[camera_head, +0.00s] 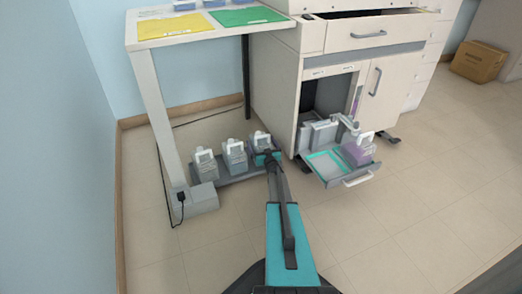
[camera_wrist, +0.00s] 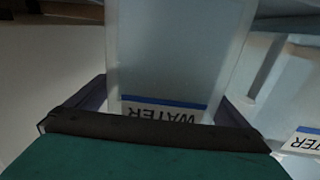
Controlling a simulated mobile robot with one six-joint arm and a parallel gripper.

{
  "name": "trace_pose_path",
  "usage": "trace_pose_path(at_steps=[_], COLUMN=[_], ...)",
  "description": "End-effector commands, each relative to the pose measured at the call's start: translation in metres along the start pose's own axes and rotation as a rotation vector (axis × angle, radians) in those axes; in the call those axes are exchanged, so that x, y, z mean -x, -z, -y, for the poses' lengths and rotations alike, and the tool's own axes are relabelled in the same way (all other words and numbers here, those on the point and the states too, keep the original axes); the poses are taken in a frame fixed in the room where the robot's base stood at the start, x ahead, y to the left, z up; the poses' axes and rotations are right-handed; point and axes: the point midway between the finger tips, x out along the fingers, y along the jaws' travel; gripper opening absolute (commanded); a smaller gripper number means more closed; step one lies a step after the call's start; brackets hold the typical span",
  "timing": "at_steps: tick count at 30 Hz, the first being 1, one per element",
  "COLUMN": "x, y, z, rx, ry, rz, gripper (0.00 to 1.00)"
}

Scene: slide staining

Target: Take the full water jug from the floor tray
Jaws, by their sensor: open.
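Several white-capped jugs stand in a row on the grey floor tray (camera_head: 236,176) under the table. They are a left jug (camera_head: 205,165), a middle jug (camera_head: 235,157) and a right jug (camera_head: 261,141). My gripper (camera_head: 267,158) is at the right jug, low against its front. In the wrist view a pale translucent jug (camera_wrist: 178,55) with a WATER label stands between the open fingers of my gripper (camera_wrist: 160,108). A second jug (camera_wrist: 288,95) labelled WATER is at the right edge. I cannot tell the fill level of the jug between my fingers.
A pulled-out drawer (camera_head: 349,182) of the white cabinet (camera_head: 285,90) is right of the tray, holding a purple jug (camera_head: 357,151) and a teal-edged empty slot (camera_head: 325,162). The table leg (camera_head: 163,120) and a black cable are at the left.

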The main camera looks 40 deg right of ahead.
Motion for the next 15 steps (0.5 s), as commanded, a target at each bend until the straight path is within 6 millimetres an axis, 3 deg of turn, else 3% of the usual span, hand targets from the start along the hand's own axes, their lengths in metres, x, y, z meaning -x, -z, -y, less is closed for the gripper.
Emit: trace_pose_path(at_steps=[5, 15], x=[0.0, 0.0001], y=[-0.0001, -0.0001], z=[0.0, 0.0], rx=[0.0, 0.0], ry=[0.0, 0.0], rz=[0.0, 0.0], gripper=[1.0, 0.43])
